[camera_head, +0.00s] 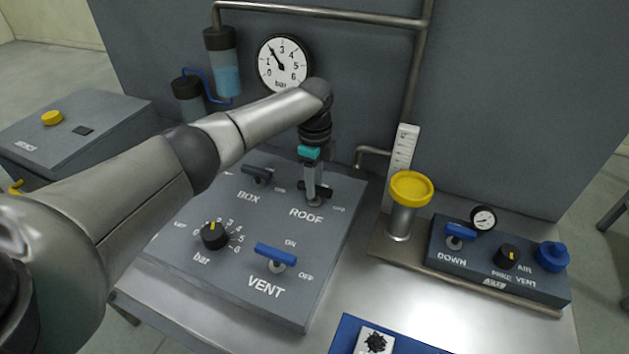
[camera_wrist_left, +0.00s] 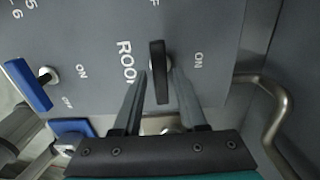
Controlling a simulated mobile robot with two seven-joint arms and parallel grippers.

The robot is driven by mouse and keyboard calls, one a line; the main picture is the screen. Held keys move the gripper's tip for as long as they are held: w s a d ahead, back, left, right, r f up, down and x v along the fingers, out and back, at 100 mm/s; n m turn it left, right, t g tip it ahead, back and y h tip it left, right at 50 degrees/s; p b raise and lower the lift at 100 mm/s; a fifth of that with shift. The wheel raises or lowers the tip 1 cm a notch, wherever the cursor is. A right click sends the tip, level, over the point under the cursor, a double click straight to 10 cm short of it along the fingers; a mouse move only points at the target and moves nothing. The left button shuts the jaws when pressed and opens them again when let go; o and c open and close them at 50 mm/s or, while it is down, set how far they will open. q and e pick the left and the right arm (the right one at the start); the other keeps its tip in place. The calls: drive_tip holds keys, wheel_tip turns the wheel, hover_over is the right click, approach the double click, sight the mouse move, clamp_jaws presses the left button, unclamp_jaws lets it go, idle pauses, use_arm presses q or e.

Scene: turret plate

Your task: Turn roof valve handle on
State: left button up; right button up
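The roof valve handle (camera_head: 326,194) is a black bar on the sloped grey panel, just above the word ROOF. In the left wrist view the handle (camera_wrist_left: 158,72) lies lengthwise between my two fingers, with the ON label to its right and part of another label above it. My left gripper (camera_head: 313,197) reaches down to the handle. In the wrist view my left gripper (camera_wrist_left: 157,80) is open, its fingers on either side of the bar with narrow gaps; contact cannot be told. My right gripper is not in view.
The black BOX handle (camera_head: 257,174) is close to the left, and the blue VENT handle (camera_head: 276,255) is nearer the front. A black bar knob (camera_head: 214,235) is beside it. A yellow-topped cylinder (camera_head: 410,188) and a bent pipe (camera_head: 374,151) stand right of the panel.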

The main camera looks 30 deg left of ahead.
use_arm(q)
clamp_jaws()
idle(0.4)
drive_tip(key=n+p, duration=0.2)
drive_tip(key=shift+r+n+p, duration=0.2)
drive_tip(key=shift+n+p, duration=0.2)
drive_tip(key=n+p, duration=0.2)
drive_tip(key=n, duration=0.1)
drive_tip(key=shift+n, duration=0.3)
drive_tip(key=n+p, duration=0.2)
drive_tip(key=n, duration=0.3)
drive_tip(key=shift+f+p, duration=0.1)
drive_tip(key=shift+p, duration=0.25)
drive_tip(key=n+p, duration=0.1)
drive_tip(key=n, duration=0.2)
drive_tip(key=shift+n, duration=1.8)
